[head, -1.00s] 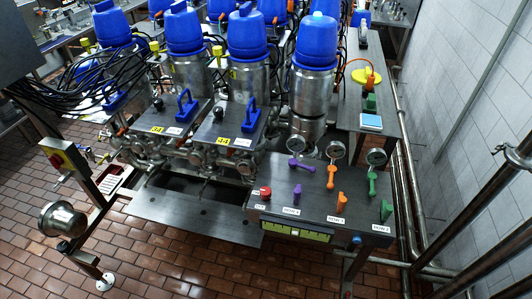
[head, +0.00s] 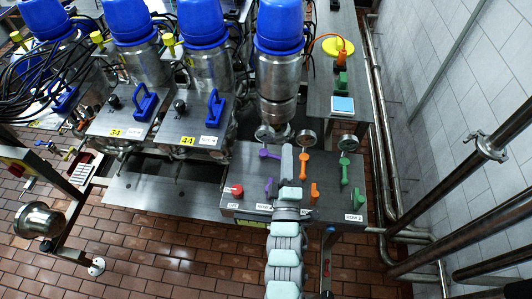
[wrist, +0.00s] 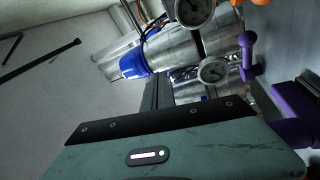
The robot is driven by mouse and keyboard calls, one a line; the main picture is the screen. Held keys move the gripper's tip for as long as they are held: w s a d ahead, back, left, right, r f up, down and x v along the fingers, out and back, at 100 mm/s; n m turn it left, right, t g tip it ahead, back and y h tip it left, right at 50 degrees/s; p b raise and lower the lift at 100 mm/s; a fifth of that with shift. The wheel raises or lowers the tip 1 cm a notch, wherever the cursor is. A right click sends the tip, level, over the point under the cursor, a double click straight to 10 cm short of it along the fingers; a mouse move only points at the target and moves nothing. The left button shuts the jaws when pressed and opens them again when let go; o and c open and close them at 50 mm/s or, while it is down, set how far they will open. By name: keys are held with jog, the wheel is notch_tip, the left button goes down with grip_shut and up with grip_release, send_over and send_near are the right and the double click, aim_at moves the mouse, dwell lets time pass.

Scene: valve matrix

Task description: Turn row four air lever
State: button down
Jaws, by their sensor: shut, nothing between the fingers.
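The front labels are too small to read surely. My gripper (head: 287,158) is shut and empty over the panel, between the purple and orange levers. Contact cannot be told. In the wrist view, the rear purple handle (wrist: 248,55) and a nearer purple lever (wrist: 292,112) show at right; my fingertips are not seen there.
A red knob (head: 235,190) is at the panel's left. Pressure gauges (head: 306,139) stand along its back edge, below a steel cylinder with a blue cap (head: 280,25). Blue levers (head: 214,107) sit on plates to the left. Pipes and a tiled wall (head: 465,75) bound the right.

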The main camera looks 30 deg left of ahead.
jog(key=w+a+n+g+p, duration=0.1)
jog(key=a+n+g+p, duration=0.1)
jog(key=a+n+g, duration=0.15)
jog(key=n+g+h+p, duration=0.6)
jog(key=n+h, duration=0.2)
jog(key=n, duration=0.5)
send_near(279, 157)
jog(key=shift+w+a+f+p, duration=0.1)
jog(key=shift+w+f+p, duration=0.25)
jog(key=shift+w+f, duration=0.4)
jog(key=shift+w+a+f+p, duration=0.15)
jog(key=shift+w+f+p, duration=0.2)
jog(key=shift+f, duration=0.65)
jog(key=shift+w+a+f+p, duration=0.1)
jog(key=shift+w+f+p, duration=0.2)
jog(key=shift+w+f, duration=0.5)
jog(key=shift+s+f, duration=0.1)
jog(key=shift+s, duration=0.05)
jog(key=shift+w+d, duration=0.2)
jog(key=shift+w, duration=0.7)
